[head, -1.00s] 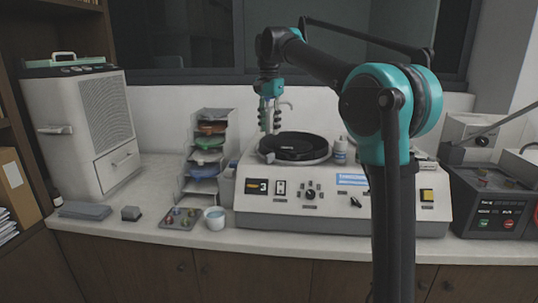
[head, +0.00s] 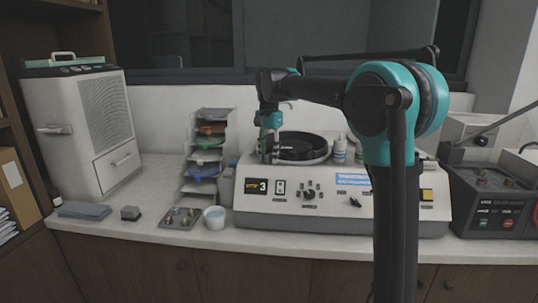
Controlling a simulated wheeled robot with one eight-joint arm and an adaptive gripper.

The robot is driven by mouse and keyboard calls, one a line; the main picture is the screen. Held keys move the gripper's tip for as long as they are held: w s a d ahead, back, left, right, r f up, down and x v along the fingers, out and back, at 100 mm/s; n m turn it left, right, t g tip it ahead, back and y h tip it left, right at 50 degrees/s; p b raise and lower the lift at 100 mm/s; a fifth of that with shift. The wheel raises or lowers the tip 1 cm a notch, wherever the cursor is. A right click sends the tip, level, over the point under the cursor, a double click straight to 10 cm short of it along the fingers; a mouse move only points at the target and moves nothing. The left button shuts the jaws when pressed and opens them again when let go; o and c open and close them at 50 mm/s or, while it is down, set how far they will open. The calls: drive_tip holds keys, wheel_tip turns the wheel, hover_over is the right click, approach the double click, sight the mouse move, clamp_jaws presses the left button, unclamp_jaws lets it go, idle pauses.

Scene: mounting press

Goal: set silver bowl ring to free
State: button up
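The silver bowl ring (head: 312,161) is a pale band around the black round bowl (head: 303,146) on top of the white polishing machine (head: 330,195). My gripper (head: 268,158) points down at the left side of the bowl, in front of the ring's left edge in the picture. Its fingertips are small and dark against the machine, so I cannot tell whether they touch the ring or how far apart they are. The left part of the ring is partly hidden behind the gripper.
White bottles (head: 340,150) stand right of the bowl. A rack with coloured sheets (head: 207,160) stands close to the left of my gripper. A white cup (head: 214,217) and a small tray (head: 181,218) sit in front of it. A dark control unit (head: 490,200) stands at the right.

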sight(257, 157)
clamp_jaws()
drive_tip(key=shift+w+a+m, duration=2.45)
drive_tip(key=shift+w+m, duration=0.05)
unclamp_jaws()
drive_tip(key=shift+r, duration=0.1)
wheel_tip(257, 157, up, 12)
drive_tip(key=shift+f, duration=0.1)
